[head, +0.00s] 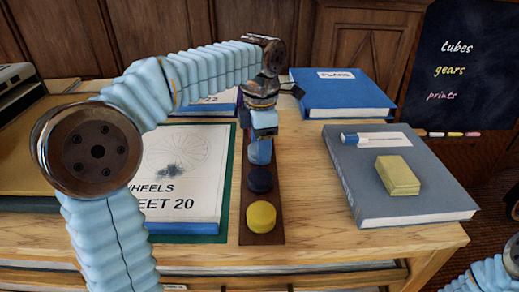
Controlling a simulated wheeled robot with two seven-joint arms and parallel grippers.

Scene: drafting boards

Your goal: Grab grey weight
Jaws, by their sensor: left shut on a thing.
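A brown strip (262,222) on the wooden desk bears a row of round weights. A yellow weight (261,217) is at the near end and a dark navy weight (260,179) is behind it. Behind that is a blue-grey weight (259,153), directly below my left gripper (263,134). My left gripper points down and is shut on this weight at the strip; its fingers and wrist hide the weight's top and the far part of the strip. My right gripper is out of view; only part of my right arm shows at the lower right corner.
Left of the strip lies a drawing-covered sheet stack (185,165). On the right are a grey book (385,205) with a yellow block (397,175) and a marker, and a blue book (342,95) behind. A chalkboard (462,70) stands at the far right.

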